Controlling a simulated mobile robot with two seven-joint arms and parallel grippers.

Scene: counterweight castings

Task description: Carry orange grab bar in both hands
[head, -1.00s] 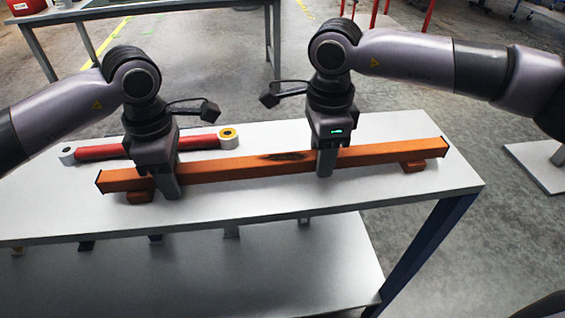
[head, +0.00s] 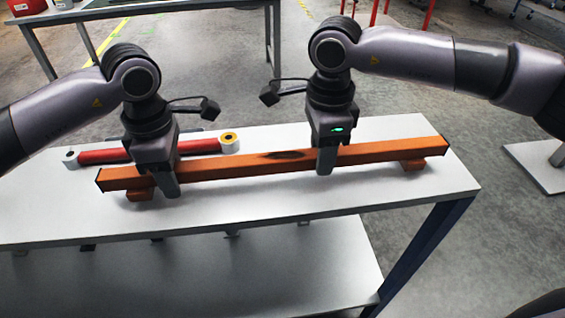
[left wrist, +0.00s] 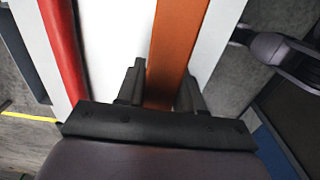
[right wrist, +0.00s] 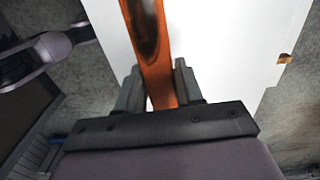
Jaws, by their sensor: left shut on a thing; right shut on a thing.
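The orange grab bar (head: 235,167) lies lengthwise above the white table, level, with a short foot near each end and a dark scorched patch near its middle. My left gripper (head: 165,178) is shut on the bar towards its left end. My right gripper (head: 326,162) is shut on it right of the dark patch. In the left wrist view the bar (left wrist: 176,50) passes between the fingers. The right wrist view shows the bar (right wrist: 158,75) between the fingers, with the patch beyond. I cannot tell whether the feet touch the table.
A red cylinder (head: 105,156) with pale ends lies behind the bar on the white table (head: 290,200). The table has a lower shelf (head: 250,265). Another table (head: 190,12) stands at the back left. Grey floor is open behind and to the right.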

